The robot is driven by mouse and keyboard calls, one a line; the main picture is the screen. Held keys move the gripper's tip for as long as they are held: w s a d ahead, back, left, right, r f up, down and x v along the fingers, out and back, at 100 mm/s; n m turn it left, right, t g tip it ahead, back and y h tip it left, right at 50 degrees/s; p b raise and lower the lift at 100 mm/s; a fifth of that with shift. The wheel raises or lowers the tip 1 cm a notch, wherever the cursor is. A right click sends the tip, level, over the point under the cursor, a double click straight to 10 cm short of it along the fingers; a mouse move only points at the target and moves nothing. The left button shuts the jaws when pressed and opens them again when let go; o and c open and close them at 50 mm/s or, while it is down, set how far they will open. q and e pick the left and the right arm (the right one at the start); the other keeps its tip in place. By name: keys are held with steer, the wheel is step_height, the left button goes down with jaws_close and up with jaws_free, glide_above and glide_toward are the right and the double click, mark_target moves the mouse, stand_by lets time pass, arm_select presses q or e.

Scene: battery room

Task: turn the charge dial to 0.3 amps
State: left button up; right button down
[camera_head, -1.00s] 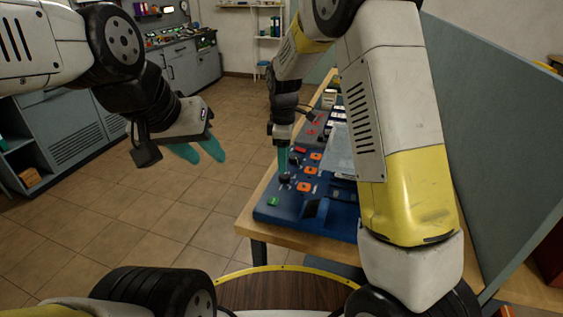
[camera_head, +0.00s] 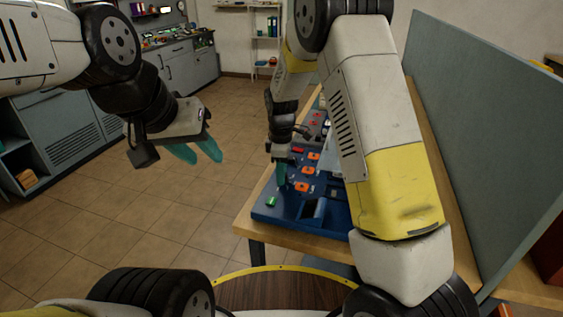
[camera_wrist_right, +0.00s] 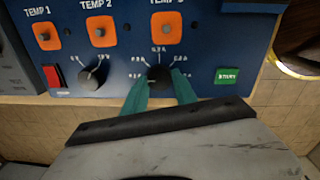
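The charge dial (camera_wrist_right: 159,77) is a round black knob with white scale marks on a blue panel (camera_wrist_right: 209,58), below the orange square marked TEMP 3. The teal fingers of my right gripper (camera_wrist_right: 160,86) stand on either side of it, pointing at the panel. Whether they touch the dial is unclear. The dial's pointer is too small and shaded to read. In the head view my right gripper (camera_head: 282,178) is down at the panel and hides the dial. My left gripper (camera_head: 196,153) hangs open and empty over the floor at left.
A second black knob (camera_wrist_right: 93,75) and a red switch (camera_wrist_right: 53,75) sit left of the dial. A green START button (camera_wrist_right: 227,76) is at right. A grey divider (camera_head: 480,140) stands along the wooden table (camera_head: 254,222).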

steer(key=shift+m, duration=0.4)
steer(key=m, duration=0.3)
steer(key=shift+w+m, duration=0.1)
steer(key=shift+m, duration=0.3)
steer(key=m, duration=0.4)
steer(key=shift+m, duration=0.3)
steer(key=m, duration=0.4)
steer(key=shift+w+h, duration=0.1)
steer(key=shift+h, duration=0.2)
steer(key=shift+m+g, duration=0.3)
steer(key=shift+m, duration=1.9)
steer(key=c, duration=1)
jaws_free()
